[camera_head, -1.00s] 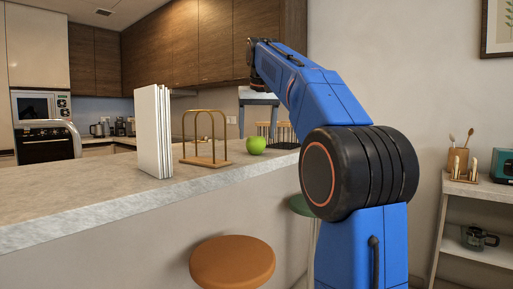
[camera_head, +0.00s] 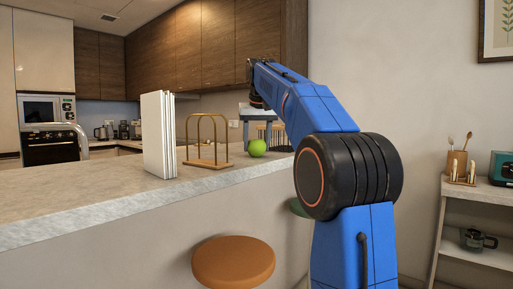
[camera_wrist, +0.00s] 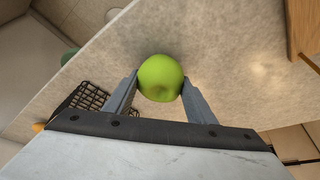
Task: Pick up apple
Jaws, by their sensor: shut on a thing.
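The green apple (camera_head: 257,148) sits on the stone counter (camera_head: 90,205), right of a gold wire rack. In the wrist view the apple (camera_wrist: 160,76) is between the two grey fingers of my gripper (camera_wrist: 161,86). One finger touches each side, so the gripper is shut on it. In the head view my gripper (camera_head: 259,138) reaches down over the apple from above. I see no clear gap between apple and counter.
White upright books (camera_head: 158,135) and the gold rack (camera_head: 208,141) stand left of the apple. A black wire basket (camera_wrist: 88,97) is close to the left finger. An orange stool (camera_head: 233,262) stands below the counter edge.

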